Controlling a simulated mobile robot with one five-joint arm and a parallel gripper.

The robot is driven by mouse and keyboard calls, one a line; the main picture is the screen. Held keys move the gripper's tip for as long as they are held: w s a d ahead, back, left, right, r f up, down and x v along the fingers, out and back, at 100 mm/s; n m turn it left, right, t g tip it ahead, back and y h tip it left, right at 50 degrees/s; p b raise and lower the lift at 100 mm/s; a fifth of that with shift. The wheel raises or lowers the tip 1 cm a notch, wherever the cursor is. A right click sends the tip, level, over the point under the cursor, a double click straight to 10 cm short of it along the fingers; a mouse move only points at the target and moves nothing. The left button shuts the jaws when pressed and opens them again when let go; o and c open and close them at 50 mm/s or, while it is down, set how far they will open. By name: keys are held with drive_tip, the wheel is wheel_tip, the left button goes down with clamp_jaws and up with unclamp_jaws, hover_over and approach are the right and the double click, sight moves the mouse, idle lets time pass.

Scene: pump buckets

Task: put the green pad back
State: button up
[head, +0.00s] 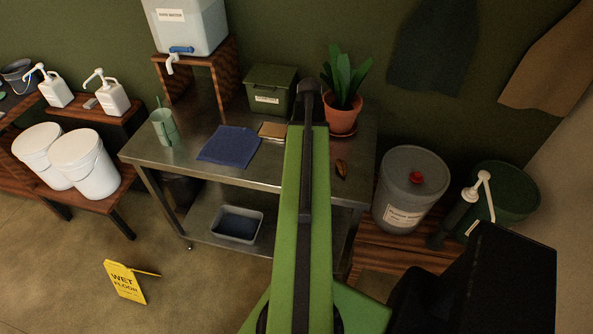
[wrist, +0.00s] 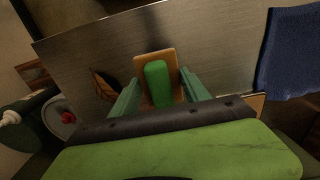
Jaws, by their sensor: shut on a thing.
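The green pad (wrist: 157,83) shows in the wrist view between the two teal fingers of my gripper (wrist: 160,86). It is a rounded green block against a flat tan piece (wrist: 155,61), whose edges reach the fingers. My gripper is shut on the pad, above the steel table (wrist: 215,45). I cannot tell how far above the table it is. In the head view my green arm reaches over the table and hides the fingers and pad.
A yellow wet-floor sign (head: 125,281) stands on the floor.

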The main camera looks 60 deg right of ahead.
drive_tip(key=shift+w+a+f+b, duration=0.3)
drive_tip(key=shift+w+a+f, duration=0.15)
drive_tip(key=shift+w+f, duration=0.15)
drive_tip(key=shift+w+a+f+b, duration=0.25)
drive_tip(key=shift+w+a+f, duration=0.2)
drive_tip(key=shift+w, duration=0.4)
wheel_tip(320, 180, down, 4)
drive_tip(key=b, duration=0.4)
drive_tip(key=shift+f, duration=0.25)
drive_tip(key=shift+r, duration=0.25)
drive_tip(key=shift+f, duration=0.2)
drive_tip(key=o, duration=1.2)
drive_tip(key=shift+r, duration=0.1)
